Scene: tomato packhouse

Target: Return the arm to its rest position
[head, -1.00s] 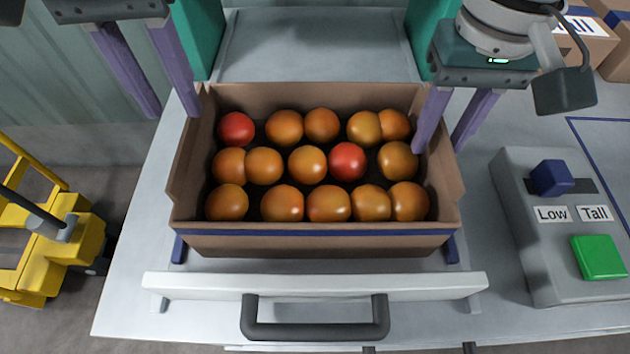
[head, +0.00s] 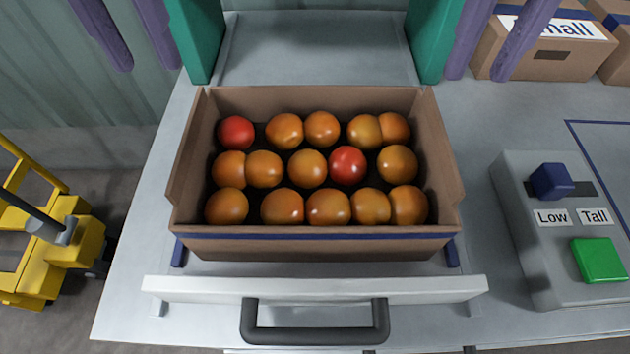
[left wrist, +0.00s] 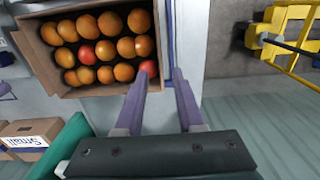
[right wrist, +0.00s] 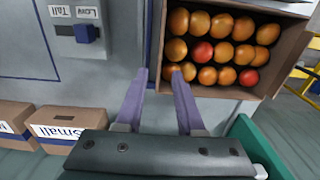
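My left gripper (head: 150,68) is at the top left of the head view, beyond the left side of the tomato box and clear of it. In the left wrist view its two purple fingers (left wrist: 160,75) are apart with nothing between them. My right gripper (head: 477,78) is at the top right of the head view, in front of a carton. In the right wrist view its fingers (right wrist: 156,75) are apart and empty. The open cardboard box (head: 320,245) stands on the bench with orange tomatoes (head: 307,168) and a few red ones (head: 347,164) in rows.
Teal posts (head: 196,40) flank the grey chute (head: 318,50) behind the box. A control box (head: 540,270) with a blue switch (head: 551,181) and green button (head: 598,259) is at right. A "Small" carton (head: 545,60) stands back right. A yellow machine (head: 50,270) is at left.

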